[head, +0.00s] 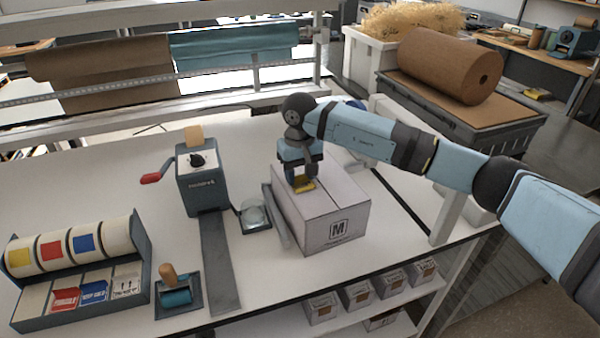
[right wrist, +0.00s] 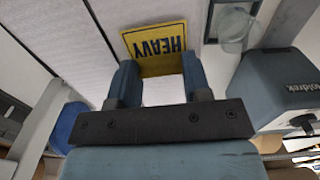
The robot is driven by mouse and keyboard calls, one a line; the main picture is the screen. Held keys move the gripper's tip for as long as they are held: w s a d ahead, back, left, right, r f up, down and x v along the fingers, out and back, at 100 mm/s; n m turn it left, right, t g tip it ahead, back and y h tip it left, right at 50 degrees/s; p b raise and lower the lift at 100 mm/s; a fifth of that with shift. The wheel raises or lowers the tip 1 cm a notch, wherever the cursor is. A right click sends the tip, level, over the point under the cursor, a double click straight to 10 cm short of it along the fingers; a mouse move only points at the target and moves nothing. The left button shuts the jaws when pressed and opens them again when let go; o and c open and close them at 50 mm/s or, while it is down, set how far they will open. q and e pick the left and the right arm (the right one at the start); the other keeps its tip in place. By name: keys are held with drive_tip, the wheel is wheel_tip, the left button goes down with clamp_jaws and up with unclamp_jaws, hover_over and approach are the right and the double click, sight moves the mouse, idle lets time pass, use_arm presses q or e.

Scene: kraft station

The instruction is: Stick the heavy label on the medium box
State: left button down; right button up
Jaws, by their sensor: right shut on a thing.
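The medium box (head: 330,215) is white, closed and marked "M" on its front face, standing on the white table. My right gripper (head: 301,184) is over the left part of the box top, pointing down. It is shut on the yellow heavy label (head: 304,187). In the right wrist view the label (right wrist: 156,40) shows the word "HEAVY" between the fingertips of my right gripper (right wrist: 157,75), with the white box top behind it. I cannot tell whether the label touches the box top. My left gripper is not in view.
A label dispenser (head: 140,245) with yellow, red and blue rolls stands at the left. A tape machine (head: 202,180) with a red handle, a roller (head: 175,290) and a glass dish (head: 254,216) stand left of the box. Small boxes (head: 357,294) sit on the shelf below.

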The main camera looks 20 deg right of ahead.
drive_tip(key=shift+f, duration=0.15)
drive_tip(key=o, duration=1)
drive_tip(key=shift+c, duration=0.2)
drive_tip(key=shift+r+p, duration=0.45)
drive_tip(key=shift+r, duration=1.85)
